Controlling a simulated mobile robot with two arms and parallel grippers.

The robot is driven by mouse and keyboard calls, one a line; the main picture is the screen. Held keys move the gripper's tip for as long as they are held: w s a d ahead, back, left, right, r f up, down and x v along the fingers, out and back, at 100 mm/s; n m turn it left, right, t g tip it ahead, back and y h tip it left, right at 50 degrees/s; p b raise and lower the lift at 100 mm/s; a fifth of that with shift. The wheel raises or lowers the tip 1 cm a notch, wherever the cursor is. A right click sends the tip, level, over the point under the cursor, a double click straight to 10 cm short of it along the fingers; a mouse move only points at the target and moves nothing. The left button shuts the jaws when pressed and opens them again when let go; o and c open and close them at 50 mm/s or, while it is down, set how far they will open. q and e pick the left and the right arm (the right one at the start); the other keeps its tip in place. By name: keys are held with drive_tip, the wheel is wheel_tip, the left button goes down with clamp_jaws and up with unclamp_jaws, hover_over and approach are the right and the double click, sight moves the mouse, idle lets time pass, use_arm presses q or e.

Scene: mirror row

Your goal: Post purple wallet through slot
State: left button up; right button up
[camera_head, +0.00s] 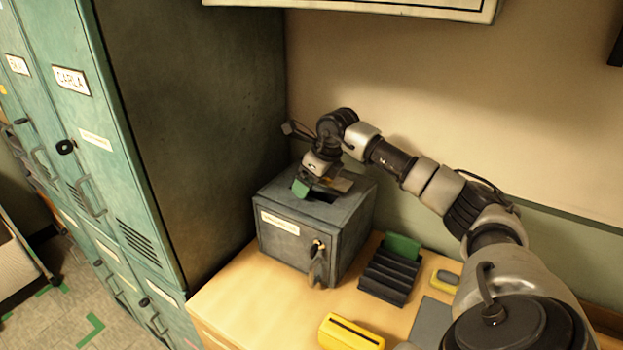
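A grey metal box (291,232) with a pale label on its front stands on the wooden desk against the wall. A dark opening (321,195) shows in its top, partly covered by my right gripper (318,187). The gripper points down at the box top, close to the opening. A small green piece (300,187) shows at its left side; I cannot tell whether it is held or part of the gripper. I see no purple wallet. Whether the fingers are open or shut is unclear. My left gripper is not in view.
A black rack (389,276) with a green item (402,247) stands right of the box. A yellow object (350,333) lies near the desk front. Keys (318,262) hang at the box front. Teal lockers (75,110) stand left. My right arm crosses above the desk.

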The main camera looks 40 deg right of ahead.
drive_tip(key=b+v, duration=0.2)
drive_tip(key=v, duration=0.8)
drive_tip(key=shift+s+r, duration=0.15)
drive_tip(key=shift+r, duration=0.2)
drive_tip(key=shift+d, duration=0.1)
drive_tip(key=shift+f, duration=0.1)
